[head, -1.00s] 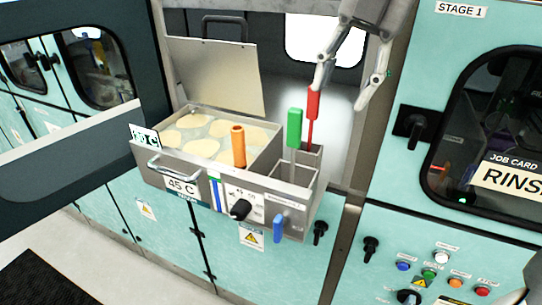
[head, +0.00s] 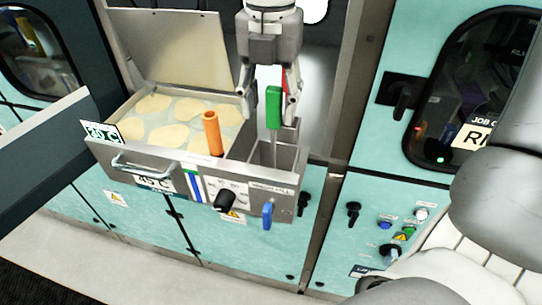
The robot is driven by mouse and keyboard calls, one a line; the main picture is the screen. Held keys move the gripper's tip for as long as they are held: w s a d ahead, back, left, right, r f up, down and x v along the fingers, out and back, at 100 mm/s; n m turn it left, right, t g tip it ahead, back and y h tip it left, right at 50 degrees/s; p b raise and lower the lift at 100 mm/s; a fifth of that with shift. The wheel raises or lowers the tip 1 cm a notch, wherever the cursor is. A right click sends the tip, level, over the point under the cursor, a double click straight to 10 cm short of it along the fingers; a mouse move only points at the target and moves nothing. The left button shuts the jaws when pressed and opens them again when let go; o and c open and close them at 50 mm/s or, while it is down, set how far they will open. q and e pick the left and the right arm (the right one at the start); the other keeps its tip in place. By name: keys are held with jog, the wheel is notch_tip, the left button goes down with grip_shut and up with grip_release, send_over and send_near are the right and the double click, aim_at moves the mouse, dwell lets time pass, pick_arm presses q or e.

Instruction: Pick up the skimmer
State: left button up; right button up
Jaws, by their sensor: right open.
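Three handled tools stand at the open bath. A green handle (head: 273,107) on a thin metal shaft rises from the narrow side compartment (head: 262,150). A red handle (head: 285,80) shows partly behind my gripper. An orange handle (head: 212,134) stands in the main bath. The tool heads are hidden, so I cannot tell which is the skimmer. My right gripper (head: 270,108) points down with open fingers, one on each side of the green handle as seen here. I cannot tell whether they surround it or are behind it. My left gripper is out of view.
The steel bath (head: 222,172) holds several pale round discs (head: 168,135). Its raised lid (head: 172,50) stands behind. A front handle (head: 146,165), black knob (head: 224,201) and blue lever (head: 267,215) project forward. A cabinet with buttons (head: 385,225) is at right.

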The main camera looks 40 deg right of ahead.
aim_at(274, 144)
jog(key=shift+s+d+f+p, duration=0.1)
jog(key=shift+s+f+p, duration=0.05)
jog(key=shift+f, duration=0.35)
jog(key=shift+s+d+f+p, duration=0.1)
jog(key=shift+s+f+p, duration=0.05)
jog(key=shift+f, duration=0.35)
jog(key=shift+d+f, duration=0.1)
jog(key=shift+f, duration=0.2)
jog(key=shift+w+f, duration=0.1)
jog(key=shift+w, duration=0.05)
jog(key=shift+c, duration=0.6)
jog(key=c, duration=0.9)
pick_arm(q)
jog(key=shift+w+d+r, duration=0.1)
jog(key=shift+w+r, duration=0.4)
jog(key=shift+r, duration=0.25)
pick_arm(e)
jog(key=shift+r, duration=0.2)
